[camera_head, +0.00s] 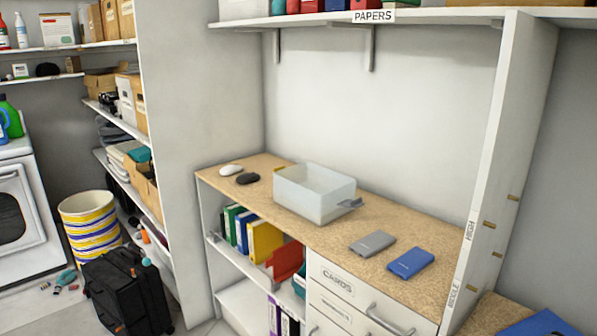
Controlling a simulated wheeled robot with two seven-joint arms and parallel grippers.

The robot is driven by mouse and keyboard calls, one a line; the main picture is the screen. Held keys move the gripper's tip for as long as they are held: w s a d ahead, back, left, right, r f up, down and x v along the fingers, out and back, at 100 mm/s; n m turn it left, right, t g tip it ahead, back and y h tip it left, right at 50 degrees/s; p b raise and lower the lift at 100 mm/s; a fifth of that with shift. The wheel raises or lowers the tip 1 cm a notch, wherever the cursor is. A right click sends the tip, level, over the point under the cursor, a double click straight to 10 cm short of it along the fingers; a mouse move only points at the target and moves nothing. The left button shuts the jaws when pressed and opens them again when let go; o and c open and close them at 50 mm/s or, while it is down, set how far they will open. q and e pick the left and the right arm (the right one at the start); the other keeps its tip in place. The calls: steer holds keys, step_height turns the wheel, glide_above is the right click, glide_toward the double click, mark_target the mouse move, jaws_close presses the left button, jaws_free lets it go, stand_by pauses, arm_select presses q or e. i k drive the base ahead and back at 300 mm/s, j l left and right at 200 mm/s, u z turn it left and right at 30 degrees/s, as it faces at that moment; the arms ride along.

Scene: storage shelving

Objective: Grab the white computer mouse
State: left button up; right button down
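The white computer mouse (231,170) lies on the wooden counter (340,236), near its far left end. A black mouse (247,178) lies close beside it, to the right and a little nearer. Both are left of a translucent white bin (311,197). Nothing covers the white mouse. Neither of my grippers shows in the head view.
A grey device (373,243) and a blue device (411,262) lie on the counter right of the bin. A white upright panel (497,150) bounds the right side, with a shelf above. A black suitcase (127,290) stands on the floor at the left. Bare counter lies around the devices.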

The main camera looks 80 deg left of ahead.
mark_target(229, 170)
steer(key=i+j, duration=0.4)
steer(key=u, duration=3.45)
